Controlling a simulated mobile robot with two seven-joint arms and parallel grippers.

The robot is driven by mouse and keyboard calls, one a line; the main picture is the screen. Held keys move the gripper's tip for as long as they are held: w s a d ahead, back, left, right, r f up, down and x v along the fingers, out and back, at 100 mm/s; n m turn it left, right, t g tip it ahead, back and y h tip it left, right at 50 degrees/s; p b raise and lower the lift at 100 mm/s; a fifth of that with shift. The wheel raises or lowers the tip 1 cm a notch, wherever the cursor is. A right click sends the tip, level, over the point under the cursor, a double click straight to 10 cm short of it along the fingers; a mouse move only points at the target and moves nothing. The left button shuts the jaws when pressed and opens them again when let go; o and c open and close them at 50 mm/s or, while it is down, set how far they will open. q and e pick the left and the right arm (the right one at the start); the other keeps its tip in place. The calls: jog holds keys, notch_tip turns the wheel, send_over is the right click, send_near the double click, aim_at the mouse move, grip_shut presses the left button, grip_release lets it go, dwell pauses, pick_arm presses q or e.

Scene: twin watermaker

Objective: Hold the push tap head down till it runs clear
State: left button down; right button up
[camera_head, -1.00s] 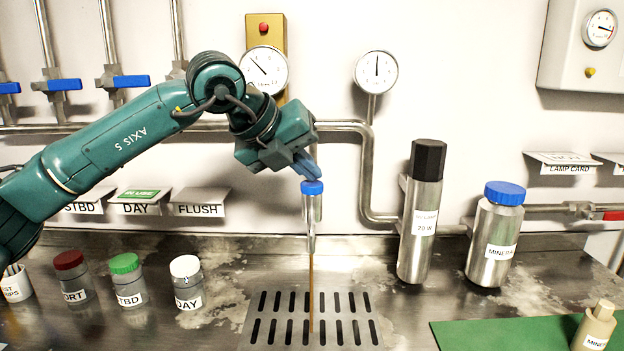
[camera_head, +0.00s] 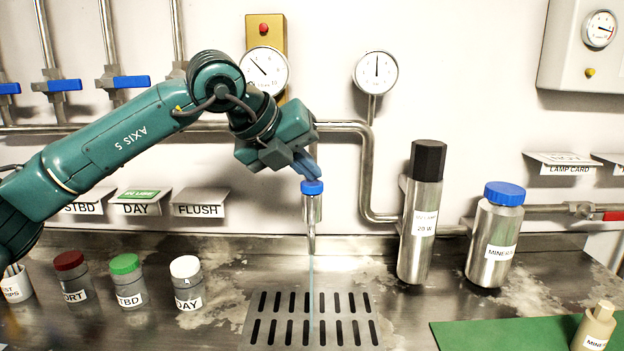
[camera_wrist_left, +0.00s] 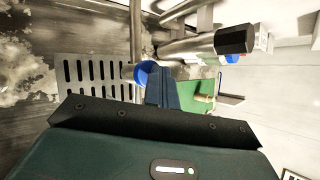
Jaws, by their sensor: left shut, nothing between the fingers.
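The push tap (camera_head: 311,214) has a blue head (camera_head: 312,187) and a metal spout above the slotted drain (camera_head: 270,322). A thin, pale bluish, clear-looking stream (camera_head: 311,275) runs from the spout into the drain. My left gripper (camera_head: 307,170) is shut and empty, with its blue fingertips touching the top of the tap head. In the left wrist view the blue tap head (camera_wrist_left: 146,72) shows at the fingertips of the left gripper (camera_wrist_left: 158,78), partly hidden by them. My right gripper is out of view.
Several labelled jars, including a white-lidded one (camera_head: 187,283), stand on the left. A green mat (camera_head: 480,335) lies at front right. Pipes and gauges line the wall.

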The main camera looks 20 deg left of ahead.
aim_at(306, 185)
pick_arm(q)
jog(key=shift+r+p, duration=0.4)
jog(key=shift+r, duration=0.45)
jog(key=shift+r+p, duration=1.65)
jog(key=shift+r, duration=0.9)
jog(key=shift+f, duration=0.1)
